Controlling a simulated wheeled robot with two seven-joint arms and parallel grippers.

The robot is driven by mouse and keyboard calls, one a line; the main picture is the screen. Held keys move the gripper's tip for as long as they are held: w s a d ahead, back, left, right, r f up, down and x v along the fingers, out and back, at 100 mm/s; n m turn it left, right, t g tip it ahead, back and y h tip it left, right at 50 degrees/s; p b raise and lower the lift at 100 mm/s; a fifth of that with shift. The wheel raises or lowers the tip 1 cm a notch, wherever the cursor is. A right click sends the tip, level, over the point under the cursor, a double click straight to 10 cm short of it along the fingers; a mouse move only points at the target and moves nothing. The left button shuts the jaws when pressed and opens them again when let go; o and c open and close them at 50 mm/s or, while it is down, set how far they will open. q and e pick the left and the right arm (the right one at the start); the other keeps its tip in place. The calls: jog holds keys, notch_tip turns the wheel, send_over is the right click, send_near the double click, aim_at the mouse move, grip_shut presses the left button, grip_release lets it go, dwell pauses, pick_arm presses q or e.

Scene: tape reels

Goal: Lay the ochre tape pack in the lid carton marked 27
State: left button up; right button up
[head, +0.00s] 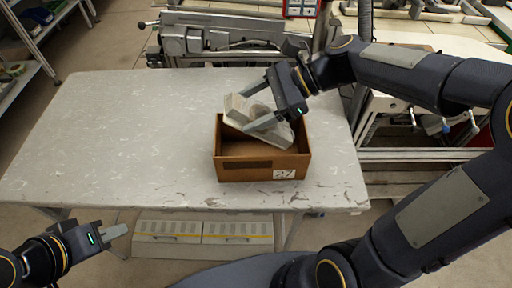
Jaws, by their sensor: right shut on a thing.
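My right gripper (254,109) is shut on a pale grey-beige tape pack (235,105), with one finger on each side of it. The pack is tilted and sits over the back part of the open brown carton (231,172). The carton bears a white label reading 27 on its front, lower right. I cannot tell whether the pack touches the carton's rim or inside; the gripper covers part of it. My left gripper (116,231) is off the table's front left, holding nothing that I can see; its finger gap does not show.
The carton stands on a worn grey table (110,140), whose left half is clear. Grey machinery (195,42) stands behind the table. A shelf with bins (40,15) is at the far left. My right arm spans the right side.

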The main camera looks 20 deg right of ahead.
jog(key=shift+s+f, duration=0.15)
jog(key=shift+f, duration=0.7)
jog(key=shift+f+b, duration=0.6)
jog(key=shift+f, duration=2.3)
jog(key=shift+f, duration=0.15)
jog(key=o, duration=0.8)
